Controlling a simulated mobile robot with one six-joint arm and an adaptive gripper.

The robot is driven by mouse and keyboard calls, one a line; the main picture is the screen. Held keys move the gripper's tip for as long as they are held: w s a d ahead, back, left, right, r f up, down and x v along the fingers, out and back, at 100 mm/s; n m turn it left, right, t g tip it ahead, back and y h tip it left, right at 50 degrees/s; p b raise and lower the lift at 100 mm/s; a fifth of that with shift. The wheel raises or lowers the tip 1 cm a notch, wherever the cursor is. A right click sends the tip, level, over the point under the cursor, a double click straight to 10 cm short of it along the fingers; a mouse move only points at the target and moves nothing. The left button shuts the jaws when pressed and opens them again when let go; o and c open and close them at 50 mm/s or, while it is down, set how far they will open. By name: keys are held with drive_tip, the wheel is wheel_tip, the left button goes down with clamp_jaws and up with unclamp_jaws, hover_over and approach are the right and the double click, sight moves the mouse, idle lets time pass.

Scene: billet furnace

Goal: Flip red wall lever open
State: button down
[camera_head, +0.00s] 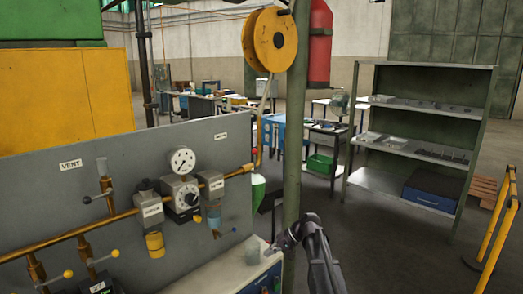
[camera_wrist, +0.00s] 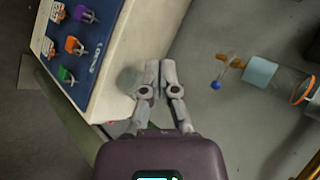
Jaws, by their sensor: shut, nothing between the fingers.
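No red wall lever can be made out for certain. A small red piece (camera_head: 254,127) shows by the right end of the brass pipe in the head view; I cannot tell if it is the lever. My gripper (camera_head: 271,252) is low at the right of the grey wall panel (camera_head: 120,170), over a pale cabinet top. In the wrist view my gripper (camera_wrist: 159,66) has its fingertips together and empty, above the cabinet's edge. The panel's levers with yellow knobs (camera_head: 68,273) stand at the lower left, apart from my gripper.
The wrist view shows a blue board (camera_wrist: 80,50) with coloured padlock-like pieces on the cabinet and a blue-knobbed lever (camera_wrist: 215,85) beside a light blue cylinder (camera_wrist: 260,72). A green post (camera_head: 293,150) stands close to my arm. Metal shelves (camera_head: 425,110) stand at the right.

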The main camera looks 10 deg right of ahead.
drive_tip(key=w+d+r+t+y+p, duration=0.1)
drive_tip(key=w+d+r+p, duration=0.3)
drive_tip(key=r, duration=0.5)
drive_tip(key=w+d+r+m+t+y+p, duration=0.1)
drive_tip(key=w+d+r+y+p, duration=0.3)
drive_tip(key=w+r, duration=0.4)
drive_tip(key=w+d+r+t+y+p, duration=0.2)
drive_tip(key=w+d+r+p, duration=0.4)
drive_tip(key=r, duration=0.5)
drive_tip(key=shift+w+r+m+p, duration=0.3)
drive_tip(key=shift+w+m+p, duration=0.1)
drive_tip(key=shift+w, duration=0.15)
drive_tip(key=s+a+x, duration=0.1)
drive_tip(key=s+x, duration=0.1)
drive_tip(key=x, duration=1)
drive_tip(key=shift+a+r, duration=0.15)
drive_tip(key=shift+a, duration=0.2)
drive_tip(key=shift+s, duration=0.1)
drive_tip(key=shift+s+a+r, duration=0.1)
drive_tip(key=shift+a, duration=0.15)
